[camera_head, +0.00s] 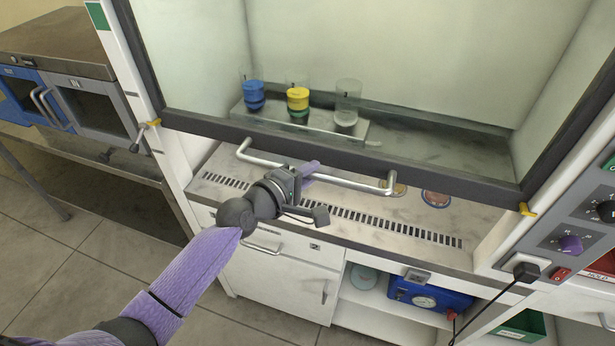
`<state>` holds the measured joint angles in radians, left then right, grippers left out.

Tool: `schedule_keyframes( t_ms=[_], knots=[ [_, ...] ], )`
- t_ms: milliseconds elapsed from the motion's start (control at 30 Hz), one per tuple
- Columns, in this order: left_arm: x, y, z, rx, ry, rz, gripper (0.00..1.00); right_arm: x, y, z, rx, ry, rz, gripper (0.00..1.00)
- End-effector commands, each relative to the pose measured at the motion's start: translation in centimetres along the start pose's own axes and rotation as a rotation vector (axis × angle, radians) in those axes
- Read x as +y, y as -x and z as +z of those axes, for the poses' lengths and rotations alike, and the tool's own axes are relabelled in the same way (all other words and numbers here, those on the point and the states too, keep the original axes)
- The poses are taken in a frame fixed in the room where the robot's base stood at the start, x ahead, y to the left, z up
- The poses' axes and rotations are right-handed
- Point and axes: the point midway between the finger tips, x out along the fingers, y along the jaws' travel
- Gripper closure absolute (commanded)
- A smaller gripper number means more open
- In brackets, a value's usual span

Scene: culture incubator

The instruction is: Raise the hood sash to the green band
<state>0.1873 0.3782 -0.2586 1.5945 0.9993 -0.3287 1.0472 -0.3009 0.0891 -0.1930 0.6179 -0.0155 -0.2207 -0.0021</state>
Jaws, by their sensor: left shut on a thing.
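The hood sash is a clear pane in a dark frame, and its bottom rail (430,169) is above the work surface, leaving a gap under it. A silver bar handle (345,181) runs along the front of that rail. My left gripper (303,172) is shut on the handle near its middle; the fingers partly hide the bar. A green band (97,15) is on the left post, well above the sash's bottom rail. A green patch (609,162) also shows on the right post. My right gripper is not in view.
Yellow pointers (150,124) sit at both ends of the rail. Behind the pane, containers with blue, yellow and pale contents stand on a tray (360,137). A control panel (585,225) with a plugged black cable is right. Ovens (95,105) stand left.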

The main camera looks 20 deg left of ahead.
Motion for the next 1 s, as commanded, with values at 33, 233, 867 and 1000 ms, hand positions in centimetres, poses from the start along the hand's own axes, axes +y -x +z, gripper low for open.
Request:
schedule_keyframes(
  t_ms=[33, 233, 867, 1000],
  knots=[
    [3.6, 0.6, 0.2, 0.003, -0.001, 0.008, 1.00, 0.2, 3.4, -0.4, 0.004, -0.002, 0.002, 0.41],
    [10.5, 1.9, 0.7, 0.002, -0.001, 0.005, 1.00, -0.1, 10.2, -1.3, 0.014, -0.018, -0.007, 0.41],
    [23.0, 4.2, 1.7, 0.001, 0.000, 0.002, 1.00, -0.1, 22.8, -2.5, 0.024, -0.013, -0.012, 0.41],
    [23.5, 4.3, 1.8, 0.001, 0.000, 0.002, 1.00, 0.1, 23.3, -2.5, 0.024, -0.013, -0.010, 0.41]
  ],
)
